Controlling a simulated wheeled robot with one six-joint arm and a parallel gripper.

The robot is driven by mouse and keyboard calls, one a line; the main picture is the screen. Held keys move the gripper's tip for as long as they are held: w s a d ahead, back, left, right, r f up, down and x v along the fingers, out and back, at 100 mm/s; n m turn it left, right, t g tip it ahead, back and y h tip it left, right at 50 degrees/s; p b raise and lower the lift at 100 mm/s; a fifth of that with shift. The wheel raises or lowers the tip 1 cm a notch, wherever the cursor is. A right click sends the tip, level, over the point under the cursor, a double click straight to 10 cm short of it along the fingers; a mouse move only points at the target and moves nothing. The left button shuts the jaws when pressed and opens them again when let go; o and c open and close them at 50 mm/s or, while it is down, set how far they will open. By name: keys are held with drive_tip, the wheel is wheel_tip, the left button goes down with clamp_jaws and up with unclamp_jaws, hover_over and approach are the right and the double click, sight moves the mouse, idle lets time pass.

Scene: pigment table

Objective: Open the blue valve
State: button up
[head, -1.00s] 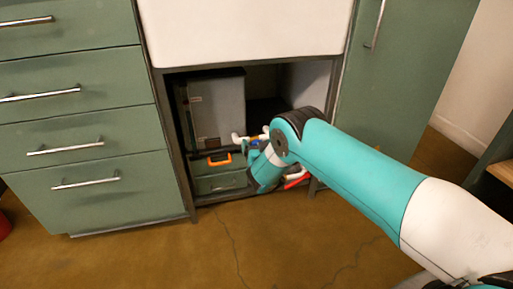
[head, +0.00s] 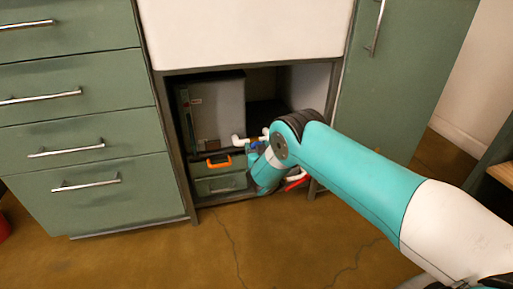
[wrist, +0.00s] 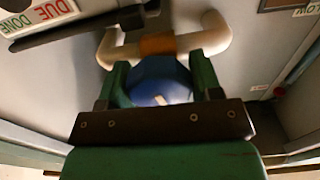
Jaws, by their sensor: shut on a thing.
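The blue valve (wrist: 160,82) sits in the middle of the wrist view, on a white pipe (wrist: 208,38) with an orange-brown collar (wrist: 157,43). My gripper (wrist: 162,80) has one green finger on each side of the valve and is shut on it. In the head view a small blue part of the valve (head: 257,145) shows inside the open cabinet under the white sink front. My wrist and arm cover most of the gripper and part of the pipe (head: 240,140) there.
A grey box (head: 217,105) stands in the cabinet left of the pipe, above a green toolbox with an orange handle (head: 218,162). A red part (head: 296,184) shows low beside my wrist. Cabinet side posts are close.

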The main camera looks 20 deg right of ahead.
drive_tip(key=n, duration=0.4)
drive_tip(key=shift+n, duration=0.3)
drive_tip(key=n, duration=0.3)
drive_tip(key=shift+f+n, duration=0.1)
drive_tip(key=shift+n, duration=0.2)
drive_tip(key=n, duration=0.4)
drive_tip(key=shift+n, duration=2.1)
drive_tip(key=o, duration=0.9)
